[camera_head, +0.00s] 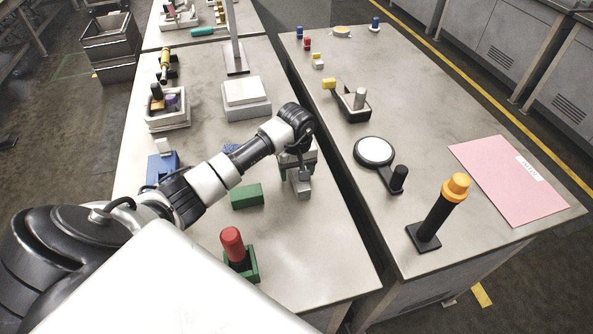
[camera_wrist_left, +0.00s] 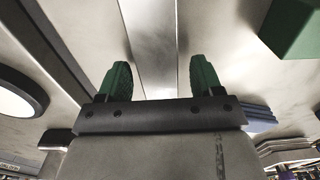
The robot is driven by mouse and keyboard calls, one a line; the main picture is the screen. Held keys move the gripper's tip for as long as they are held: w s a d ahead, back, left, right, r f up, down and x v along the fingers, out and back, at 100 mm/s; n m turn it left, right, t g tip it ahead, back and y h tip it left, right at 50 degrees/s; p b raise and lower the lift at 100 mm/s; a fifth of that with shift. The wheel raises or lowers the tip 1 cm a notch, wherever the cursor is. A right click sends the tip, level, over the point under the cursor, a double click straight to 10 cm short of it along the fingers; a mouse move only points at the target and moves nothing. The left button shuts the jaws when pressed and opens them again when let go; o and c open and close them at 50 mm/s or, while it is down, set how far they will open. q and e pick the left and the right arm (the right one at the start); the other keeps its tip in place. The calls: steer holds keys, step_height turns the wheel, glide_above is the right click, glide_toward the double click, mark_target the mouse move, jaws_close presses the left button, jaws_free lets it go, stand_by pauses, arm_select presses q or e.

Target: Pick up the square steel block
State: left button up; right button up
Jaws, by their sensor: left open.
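The square steel block (camera_head: 301,188) is a plain grey block on the near table, just below the end of my left arm in the head view. My left gripper (camera_head: 303,170) is over it, pointing down. In the left wrist view the two green fingertips (camera_wrist_left: 161,76) are apart, with the pale grey steel block (camera_wrist_left: 150,40) showing between and beyond them. I cannot tell whether either finger touches it. The gripper and wrist hide part of the block in the head view. My right gripper is not in view.
A green block (camera_head: 247,196) lies left of the steel block. A red cylinder (camera_head: 232,243) stands in a green holder in front. A gap separates this table from the right table, which holds a round white disc (camera_head: 374,152) and an orange-topped black post (camera_head: 440,215).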

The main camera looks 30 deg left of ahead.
arm_select(q)
steer(key=shift+c, duration=0.2)
jaws_close()
steer(key=shift+r, duration=0.2)
